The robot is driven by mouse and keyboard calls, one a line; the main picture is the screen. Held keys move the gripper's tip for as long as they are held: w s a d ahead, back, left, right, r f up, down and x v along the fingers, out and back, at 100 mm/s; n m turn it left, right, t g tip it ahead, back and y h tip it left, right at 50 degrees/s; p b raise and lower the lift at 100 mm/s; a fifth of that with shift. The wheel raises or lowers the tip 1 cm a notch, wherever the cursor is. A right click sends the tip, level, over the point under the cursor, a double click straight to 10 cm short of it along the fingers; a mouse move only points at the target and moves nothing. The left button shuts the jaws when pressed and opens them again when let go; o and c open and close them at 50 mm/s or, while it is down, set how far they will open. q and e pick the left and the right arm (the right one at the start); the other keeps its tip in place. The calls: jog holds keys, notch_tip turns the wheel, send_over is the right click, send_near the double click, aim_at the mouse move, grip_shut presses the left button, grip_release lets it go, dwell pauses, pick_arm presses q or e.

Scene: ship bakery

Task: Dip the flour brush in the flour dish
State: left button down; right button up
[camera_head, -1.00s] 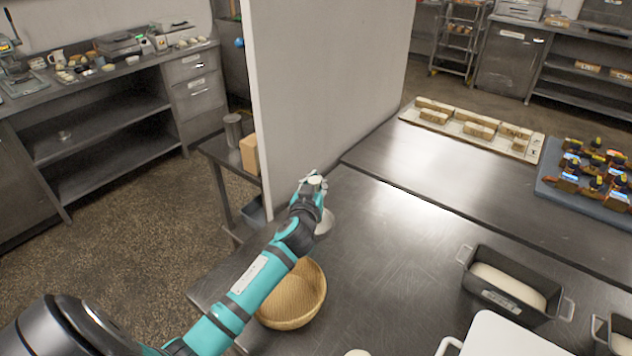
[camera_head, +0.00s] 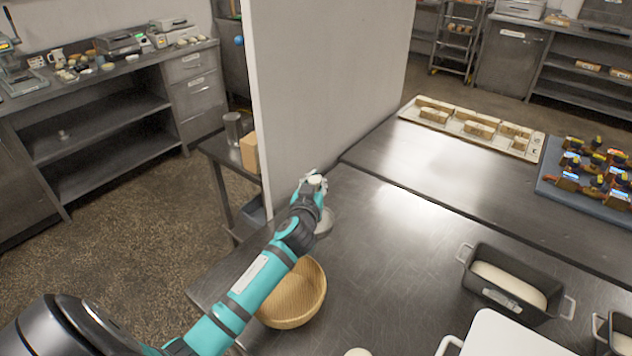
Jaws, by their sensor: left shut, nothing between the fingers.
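My left gripper (camera_head: 313,186) is at the end of the teal arm, close to the white partition. It is seen from behind, shut, with nothing visible held. A small round grey dish (camera_head: 326,223), possibly the flour dish, stands on the steel table just beside and partly behind the gripper; what it contains is hidden. I cannot make out the flour brush; the gripper and arm may hide it. My right gripper is not in view.
A dough tin (camera_head: 505,304) and a white board (camera_head: 510,340) are at right. The white partition (camera_head: 320,90) rises beside the gripper. The steel table's middle (camera_head: 400,250) is clear.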

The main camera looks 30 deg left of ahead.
pick_arm(q)
jog(key=shift+f+b, duration=0.35)
jog(key=shift+f, duration=0.1)
dwell(0.7)
dwell(1.4)
jog(key=shift+f+b, duration=0.25)
jog(key=shift+b, duration=0.15)
dwell(1.2)
jog(key=shift+f, duration=0.25)
dwell(1.8)
jog(key=shift+s+f, duration=0.1)
jog(key=shift+f, duration=0.1)
dwell(1.6)
